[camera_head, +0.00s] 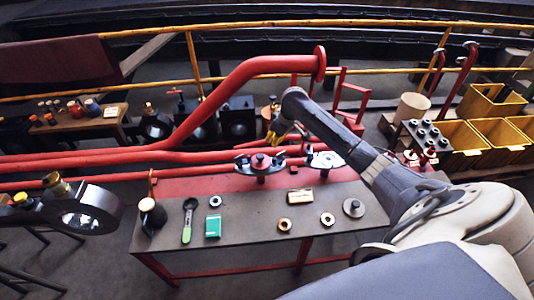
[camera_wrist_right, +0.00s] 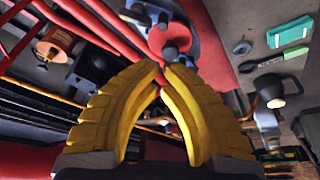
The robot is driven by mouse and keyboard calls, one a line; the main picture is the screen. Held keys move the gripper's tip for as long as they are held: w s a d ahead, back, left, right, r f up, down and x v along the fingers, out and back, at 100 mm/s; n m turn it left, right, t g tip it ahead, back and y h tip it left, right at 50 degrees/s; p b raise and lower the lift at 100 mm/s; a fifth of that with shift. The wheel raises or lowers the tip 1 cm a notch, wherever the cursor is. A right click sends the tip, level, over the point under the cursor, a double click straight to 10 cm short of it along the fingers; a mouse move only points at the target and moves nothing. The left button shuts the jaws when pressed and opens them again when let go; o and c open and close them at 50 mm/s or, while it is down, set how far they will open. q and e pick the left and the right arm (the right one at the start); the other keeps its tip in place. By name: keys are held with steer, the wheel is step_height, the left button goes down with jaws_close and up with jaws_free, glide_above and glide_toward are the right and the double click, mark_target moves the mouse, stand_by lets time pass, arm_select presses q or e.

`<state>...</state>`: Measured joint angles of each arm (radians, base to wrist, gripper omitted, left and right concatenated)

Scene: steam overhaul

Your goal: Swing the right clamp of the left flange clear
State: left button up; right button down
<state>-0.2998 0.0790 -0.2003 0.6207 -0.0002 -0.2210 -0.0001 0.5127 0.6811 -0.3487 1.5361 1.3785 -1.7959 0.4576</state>
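The left flange (camera_head: 260,166), a red disc with a grey centre, stands at the back of the table. Its right clamp (camera_head: 277,160) is a small dark piece at its right side. In the right wrist view the red flange disc (camera_wrist_right: 176,42) lies just beyond the fingertips, with metal clamp parts (camera_wrist_right: 150,14) above it. My right gripper (camera_head: 277,133) hovers above and behind the flange. Its yellow fingertips (camera_wrist_right: 160,70) meet, with nothing seen between them. My left gripper is not clearly in view; only a dark arm link shows at left.
The right flange (camera_head: 325,160) stands close by, under my right arm. Rings (camera_head: 285,225), a green box (camera_head: 213,227), a green-handled tool (camera_head: 188,222) and a dark pot (camera_head: 152,215) lie on the table. Red pipes (camera_head: 200,157) run behind it. Yellow bins (camera_head: 460,137) stand at right.

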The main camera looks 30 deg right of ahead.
steer(key=shift+f, duration=0.1)
glide_toward(278, 159)
steer(key=shift+w+a+f, duration=2.55)
steer(key=shift+w+a, duration=0.05)
steer(key=shift+a, duration=0.05)
